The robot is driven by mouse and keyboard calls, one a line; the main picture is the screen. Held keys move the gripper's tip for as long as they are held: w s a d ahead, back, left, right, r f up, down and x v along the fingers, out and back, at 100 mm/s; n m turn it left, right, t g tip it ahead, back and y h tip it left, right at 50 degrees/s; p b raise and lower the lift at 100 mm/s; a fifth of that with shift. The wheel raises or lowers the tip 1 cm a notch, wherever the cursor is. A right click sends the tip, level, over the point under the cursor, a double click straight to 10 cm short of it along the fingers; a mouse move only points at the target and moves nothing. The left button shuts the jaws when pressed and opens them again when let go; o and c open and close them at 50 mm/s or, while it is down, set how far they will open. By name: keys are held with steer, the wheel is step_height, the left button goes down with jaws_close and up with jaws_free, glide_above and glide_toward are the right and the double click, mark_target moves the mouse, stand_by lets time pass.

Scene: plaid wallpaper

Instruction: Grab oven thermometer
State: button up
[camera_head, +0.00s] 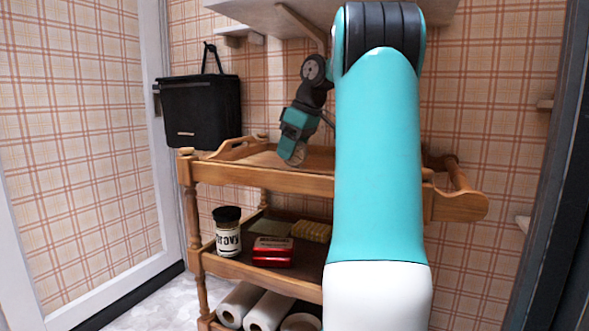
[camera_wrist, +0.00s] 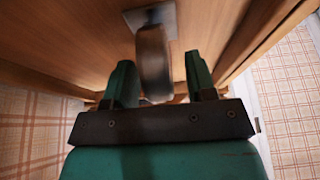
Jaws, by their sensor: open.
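The oven thermometer (camera_wrist: 153,62) shows in the wrist view as a grey, edge-on disc on a flat square base (camera_wrist: 165,15), on the wooden top of the cart. My gripper (camera_wrist: 162,80) is open, with one green finger on each side of the disc. The disc looks closer to the left finger, with a wider gap to the right one; I cannot tell whether the left finger touches it. In the head view, my gripper (camera_head: 291,150) points down at the cart top, and the round thermometer (camera_head: 296,156) is partly hidden by it.
The wooden cart (camera_head: 265,181) has a raised rim around its top. A black bag (camera_head: 200,112) hangs or stands at the back left. A gravy jar (camera_head: 228,238), red tins (camera_head: 272,256) and a yellow sponge-like block (camera_head: 312,231) are on the lower shelf. A wall shelf (camera_head: 270,15) is above.

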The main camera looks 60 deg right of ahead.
steer(key=shift+w+f, duration=0.3)
steer(key=shift+f, duration=0.35)
steer(key=shift+r, duration=0.1)
steer(key=shift+c, duration=0.2)
jaws_close()
steer(key=shift+r, duration=0.15)
